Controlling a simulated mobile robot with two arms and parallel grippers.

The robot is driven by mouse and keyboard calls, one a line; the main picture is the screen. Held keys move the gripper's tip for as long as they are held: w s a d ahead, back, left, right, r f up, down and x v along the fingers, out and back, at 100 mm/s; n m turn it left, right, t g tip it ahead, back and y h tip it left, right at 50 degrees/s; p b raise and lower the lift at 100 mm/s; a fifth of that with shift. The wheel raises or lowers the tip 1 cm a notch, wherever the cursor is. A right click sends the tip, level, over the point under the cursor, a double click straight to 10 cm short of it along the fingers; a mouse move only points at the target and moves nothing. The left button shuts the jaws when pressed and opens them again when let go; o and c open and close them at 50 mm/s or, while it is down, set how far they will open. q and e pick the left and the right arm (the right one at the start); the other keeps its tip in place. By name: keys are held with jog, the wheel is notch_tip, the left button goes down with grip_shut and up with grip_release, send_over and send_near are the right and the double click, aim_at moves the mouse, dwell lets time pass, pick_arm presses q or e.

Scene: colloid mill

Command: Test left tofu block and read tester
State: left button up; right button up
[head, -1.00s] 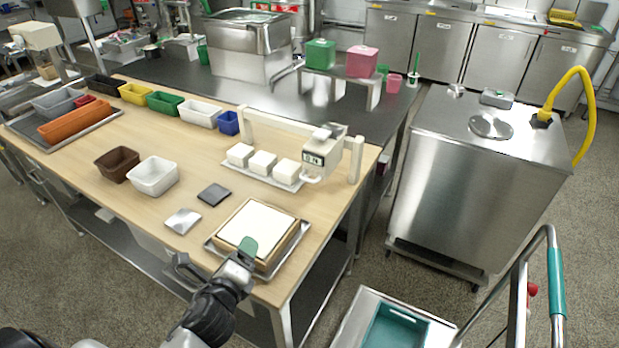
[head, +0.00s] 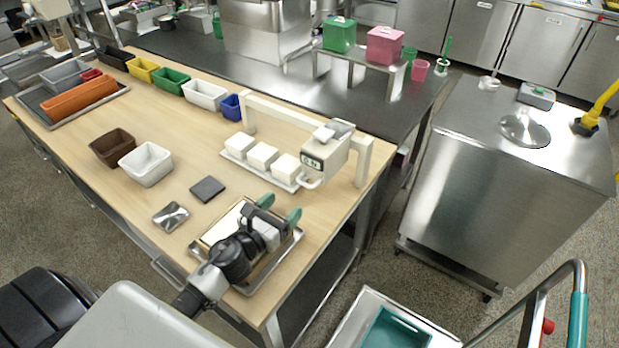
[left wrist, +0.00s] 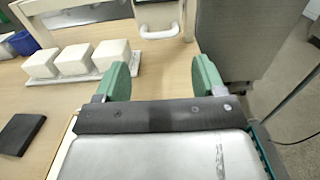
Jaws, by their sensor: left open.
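Three white tofu blocks stand in a row on a light tray (head: 288,186). The left tofu block (head: 239,144) is at the far-left end. It also shows in the left wrist view (left wrist: 38,63). The white tester (head: 327,157) hangs on a cream rail frame, beside and above the right block. Its small display reads roughly "0 N". Its pale handle loop (left wrist: 158,32) shows in the left wrist view. My left gripper (head: 280,208), with green fingertips, is open and empty. It is above the near metal tray, short of the blocks. My right gripper is not in view.
A metal tray (head: 296,238) with a cream-topped wooden piece lies under my left gripper. A dark square pad (head: 207,189), a shiny metal plate (head: 171,216), and white (head: 146,164) and brown (head: 112,148) bins lie to the left. Coloured bins line the back.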

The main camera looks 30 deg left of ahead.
aim_at(304, 184)
pick_arm(q)
jog(key=w, duration=0.3)
jog(key=w+p, duration=0.1)
jog(key=shift+w+d+r, duration=0.2)
jog(key=shift+w+d, duration=0.15)
jog(key=shift+w, duration=0.05)
jog(key=w, duration=0.3)
jog(key=shift+w+d+f, duration=0.15)
jog(key=shift+w+d, duration=0.1)
jog(key=shift+w, duration=0.5)
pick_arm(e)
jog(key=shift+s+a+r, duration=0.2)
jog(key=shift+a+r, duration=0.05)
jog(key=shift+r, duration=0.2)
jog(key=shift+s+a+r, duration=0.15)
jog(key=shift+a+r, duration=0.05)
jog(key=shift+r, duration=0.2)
pick_arm(q)
jog(key=shift+d, duration=0.1)
jog(key=c, duration=1)
jog(key=shift+o, duration=0.2)
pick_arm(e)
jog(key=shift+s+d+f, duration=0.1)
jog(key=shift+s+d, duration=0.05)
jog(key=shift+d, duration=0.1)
